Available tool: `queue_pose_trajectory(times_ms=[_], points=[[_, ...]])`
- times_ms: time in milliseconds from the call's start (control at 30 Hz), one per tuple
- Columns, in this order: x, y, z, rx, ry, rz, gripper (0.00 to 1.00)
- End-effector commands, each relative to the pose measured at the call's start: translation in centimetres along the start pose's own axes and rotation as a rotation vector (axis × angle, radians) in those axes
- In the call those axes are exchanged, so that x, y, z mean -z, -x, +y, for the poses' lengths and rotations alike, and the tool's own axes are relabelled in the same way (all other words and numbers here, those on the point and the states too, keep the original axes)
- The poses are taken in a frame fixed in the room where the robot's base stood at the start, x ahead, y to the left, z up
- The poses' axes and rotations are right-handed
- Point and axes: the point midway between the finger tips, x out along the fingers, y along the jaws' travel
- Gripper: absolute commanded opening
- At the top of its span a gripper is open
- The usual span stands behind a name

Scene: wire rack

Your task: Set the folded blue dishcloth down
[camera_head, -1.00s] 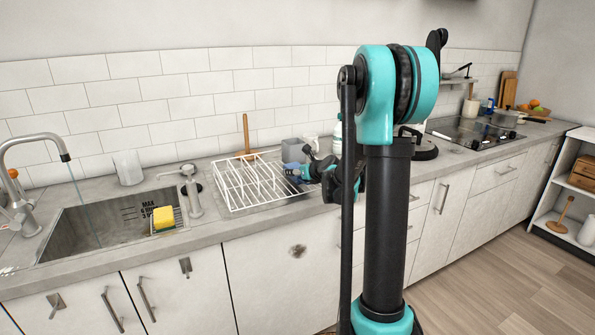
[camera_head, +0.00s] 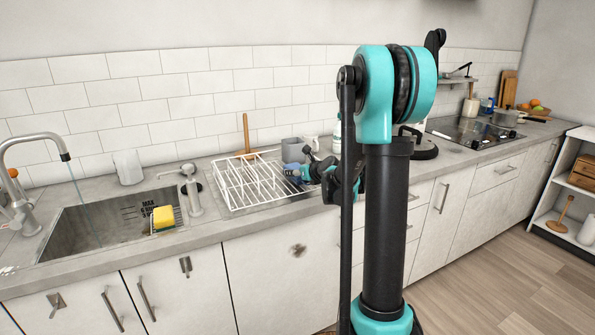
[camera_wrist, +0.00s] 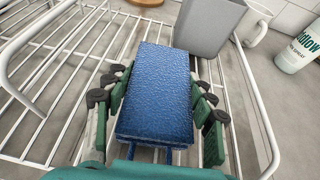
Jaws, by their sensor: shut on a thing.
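The folded blue dishcloth (camera_wrist: 158,95) is a thick blue block between the fingers of my gripper (camera_wrist: 155,105) in the wrist view. The green fingers with dark tips press on its left and right sides. It is over the white wire rack (camera_wrist: 68,90), whose bars run beneath it; I cannot tell whether it touches them. In the head view, my gripper (camera_head: 298,172) is at the right end of the wire rack (camera_head: 250,187), partly hidden by my own arm. A small bit of blue shows there.
A grey container (camera_wrist: 208,25) stands just beyond the cloth, with a white mug (camera_wrist: 252,25) and a spray bottle (camera_wrist: 298,48) to its right. The sink (camera_head: 100,222) with a yellow sponge (camera_head: 163,217) lies left of the rack. The rack's left part is empty.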

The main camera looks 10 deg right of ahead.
Motion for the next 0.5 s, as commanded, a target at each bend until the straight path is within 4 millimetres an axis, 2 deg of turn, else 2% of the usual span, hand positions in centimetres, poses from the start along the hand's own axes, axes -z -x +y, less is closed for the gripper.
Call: queue_pose_trajectory(times_ms=[400, 433, 500], points=[[0.68, -0.27, 0.01, 0.0, 0.0, 0.0, 0.22], [0.68, -0.27, 0.01, 0.0, 0.0, 0.0, 0.59], [0.68, -0.27, 0.01, 0.0, 0.0, 0.0, 0.67]])
